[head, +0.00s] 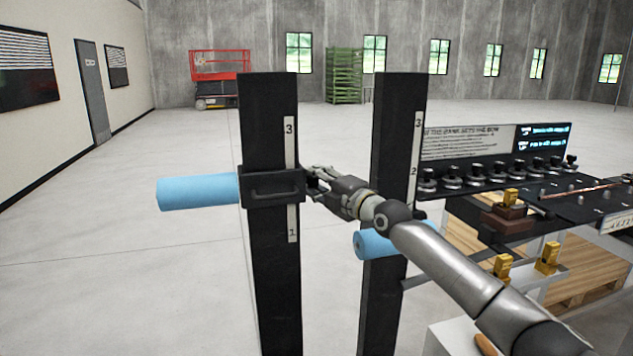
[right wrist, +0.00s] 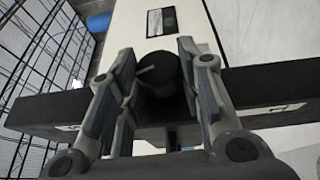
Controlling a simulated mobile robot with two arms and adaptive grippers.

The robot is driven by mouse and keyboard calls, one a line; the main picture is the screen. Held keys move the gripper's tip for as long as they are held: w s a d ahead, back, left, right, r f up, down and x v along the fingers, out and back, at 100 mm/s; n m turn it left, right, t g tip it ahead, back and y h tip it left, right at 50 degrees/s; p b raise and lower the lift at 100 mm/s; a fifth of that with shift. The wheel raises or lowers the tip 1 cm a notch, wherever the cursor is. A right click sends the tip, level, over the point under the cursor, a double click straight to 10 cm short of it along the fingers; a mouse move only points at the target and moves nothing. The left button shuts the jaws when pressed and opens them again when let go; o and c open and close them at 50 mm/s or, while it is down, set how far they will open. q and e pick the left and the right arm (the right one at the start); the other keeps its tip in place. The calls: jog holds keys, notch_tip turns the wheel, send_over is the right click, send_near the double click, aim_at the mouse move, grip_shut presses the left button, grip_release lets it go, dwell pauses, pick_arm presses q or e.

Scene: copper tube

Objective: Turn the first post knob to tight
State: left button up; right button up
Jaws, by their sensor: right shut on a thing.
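Two black upright posts stand in front of me, the left one (head: 271,280) and the right one (head: 392,130), each with a white numbered strip. A black collar (head: 260,201) with a handle sits on the left post between the marks 3 and 1. My right gripper (head: 316,182) is at the right side of this collar. In the right wrist view, its two fingers are on either side of a dark round knob (right wrist: 160,78) and are shut on it. The fingers hide the knob in the head view. My left gripper is not in view.
A blue cylinder (head: 198,191) sticks out left from the collar. Another blue cylinder (head: 374,244) is at the right post, partly behind my right arm. A dark bench (head: 570,208) with several knobs and yellow-topped tools stands at right. The floor at left is clear.

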jog(key=shift+r+p, duration=0.25)
jog(key=shift+p, duration=0.35)
jog(key=m+g+h+p, duration=0.1)
jog(key=g+p, duration=0.1)
jog(key=p, duration=0.1)
jog(key=g+h+p, duration=0.1)
jog(key=g+p, duration=0.1)
jog(key=p, duration=0.2)
jog(key=shift+r+m, duration=0.35)
jog(key=shift+m, duration=0.05)
jog(key=shift+w+f+g+h+p, duration=0.15)
jog(key=shift+g+h+p, duration=0.35)
jog(key=shift+g+p, duration=0.5)
jog(key=shift+f, duration=0.1)
jog(key=o, duration=1)
jog(key=shift+o, duration=0.2)
jog(key=shift+d, duration=0.1)
